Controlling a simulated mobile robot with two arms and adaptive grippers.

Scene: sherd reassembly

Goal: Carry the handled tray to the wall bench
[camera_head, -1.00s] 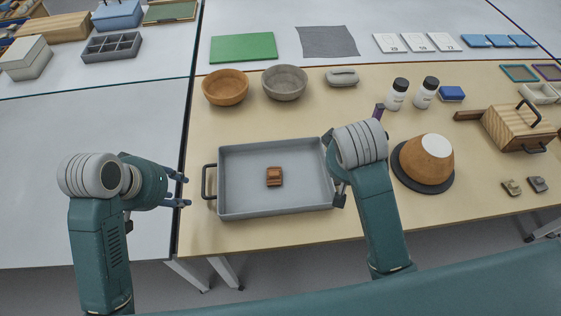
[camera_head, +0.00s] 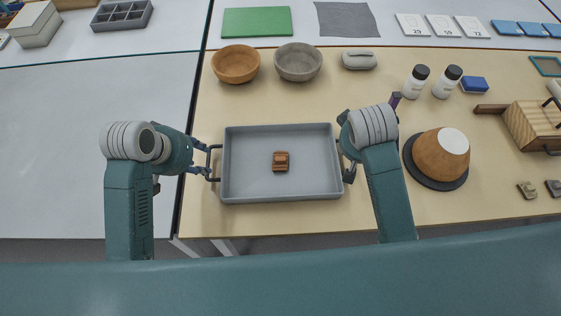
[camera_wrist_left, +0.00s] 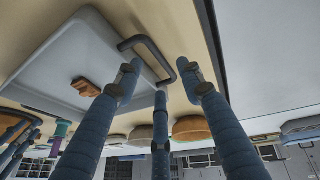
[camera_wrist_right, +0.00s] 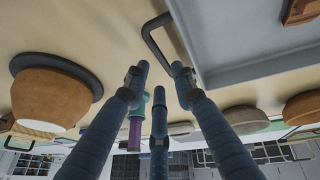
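The grey handled tray (camera_head: 240,181) sits on the beige table, with a brown sherd-like piece (camera_head: 280,161) inside it. My left gripper (camera_head: 208,161) is at the tray's left dark handle (camera_head: 214,180). In the left wrist view its fingers (camera_wrist_left: 160,72) are spread, with the handle (camera_wrist_left: 150,50) between or just beyond the tips. My right gripper (camera_head: 347,160) is beside the tray's right end. In the right wrist view its fingers (camera_wrist_right: 160,70) are apart, with the right handle (camera_wrist_right: 150,42) just past the tips. Contact with either handle cannot be told.
A brown bowl on a dark disc (camera_head: 440,155) stands close right of my right arm. Two bowls (camera_head: 236,64) (camera_head: 298,62), white bottles (camera_head: 416,81) and a wooden box (camera_head: 535,125) stand behind and right.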

